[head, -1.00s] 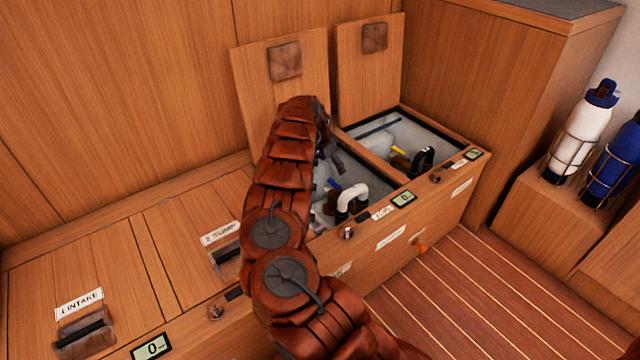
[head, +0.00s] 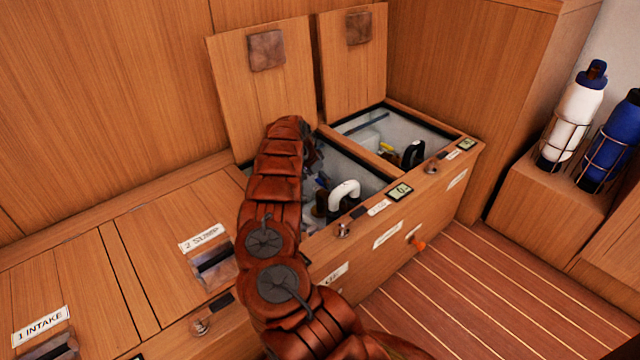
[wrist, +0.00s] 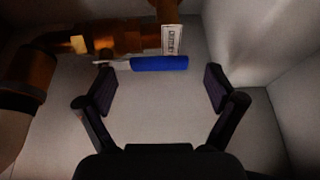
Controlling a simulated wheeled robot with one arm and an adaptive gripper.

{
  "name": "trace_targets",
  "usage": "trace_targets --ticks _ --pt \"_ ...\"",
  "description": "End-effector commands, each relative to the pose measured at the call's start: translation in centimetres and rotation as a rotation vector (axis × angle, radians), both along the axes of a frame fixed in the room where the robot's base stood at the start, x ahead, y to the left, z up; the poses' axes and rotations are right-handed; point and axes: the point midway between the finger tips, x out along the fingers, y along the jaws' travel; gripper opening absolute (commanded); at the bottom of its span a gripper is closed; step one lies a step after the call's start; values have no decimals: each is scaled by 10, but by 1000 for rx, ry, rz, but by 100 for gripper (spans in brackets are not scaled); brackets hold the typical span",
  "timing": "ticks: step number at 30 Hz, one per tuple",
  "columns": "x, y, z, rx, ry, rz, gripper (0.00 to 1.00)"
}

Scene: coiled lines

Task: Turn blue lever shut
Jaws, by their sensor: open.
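In the wrist view, the blue lever (wrist: 160,63) lies level across the upper middle, beside a brass valve and pipe (wrist: 115,40) with a white tag (wrist: 171,40). My gripper (wrist: 158,88) is open, its two dark fingers spread below the lever and to either side of it. The lever's left end is close to the left fingertip; I cannot tell whether they touch. Nothing is held between the fingers. In the head view, my arm reaches into an open compartment and hides the gripper and most of the valve.
The compartment's raised lid (head: 262,95) stands behind my arm. A white bent pipe (head: 344,192) rises to the right. A second open compartment holds a black bent pipe (head: 413,153). Pale walls (wrist: 270,65) enclose the gripper. Bottles (head: 573,115) stand at far right.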

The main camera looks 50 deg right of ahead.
Motion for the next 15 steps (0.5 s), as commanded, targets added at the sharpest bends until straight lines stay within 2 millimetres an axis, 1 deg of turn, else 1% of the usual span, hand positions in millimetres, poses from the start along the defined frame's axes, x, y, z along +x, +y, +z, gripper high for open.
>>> trace_targets --ticks 1,3,11,15 --pt "0 -1 -4 0 1 0 93" --pt "-1 -2 -6 0 1 -1 93" --pt "-1 -3 -6 0 0 -2 93" --pt "-1 -3 -6 0 1 -1 79"
